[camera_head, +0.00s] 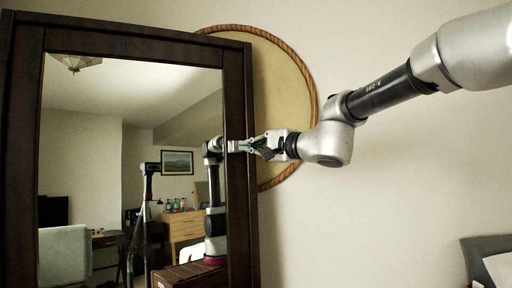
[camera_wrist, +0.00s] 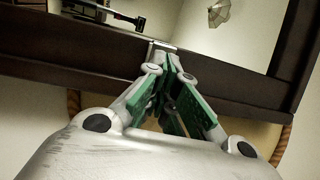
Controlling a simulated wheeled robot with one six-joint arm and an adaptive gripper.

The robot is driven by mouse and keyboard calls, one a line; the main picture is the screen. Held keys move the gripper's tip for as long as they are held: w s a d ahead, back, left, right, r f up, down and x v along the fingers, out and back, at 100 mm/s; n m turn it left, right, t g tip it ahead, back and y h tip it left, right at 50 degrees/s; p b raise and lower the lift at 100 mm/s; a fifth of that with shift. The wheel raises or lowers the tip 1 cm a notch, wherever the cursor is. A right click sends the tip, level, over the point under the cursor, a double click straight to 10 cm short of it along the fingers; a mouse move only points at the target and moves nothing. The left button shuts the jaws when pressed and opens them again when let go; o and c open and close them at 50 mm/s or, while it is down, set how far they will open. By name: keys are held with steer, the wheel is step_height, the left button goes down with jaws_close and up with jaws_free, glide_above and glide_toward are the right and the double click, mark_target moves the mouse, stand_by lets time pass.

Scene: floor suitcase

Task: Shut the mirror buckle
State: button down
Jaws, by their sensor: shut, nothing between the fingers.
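A tall mirror (camera_head: 110,110) in a dark wooden frame (camera_head: 236,85) fills the left of the head view. The frame also crosses the wrist view (camera_wrist: 60,55). My gripper (camera_head: 246,146) is at the frame's right side, about halfway up in the head view. In the wrist view its green-padded fingers (camera_wrist: 172,66) are together and hold nothing. A small pale metal piece, likely the buckle (camera_wrist: 160,44), lies on the frame right at the fingertips. The fingers partly hide it, and I cannot tell whether they touch it or how it is set.
A round rope-edged board (camera_head: 292,80) hangs on the wall behind the mirror's right edge. The wall to the right is bare. Part of a grey furniture piece (camera_head: 485,255) shows at the lower right. The room and my arm appear reflected in the mirror.

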steer(key=shift+s+a, duration=0.2)
steer(key=shift+a, duration=1.2)
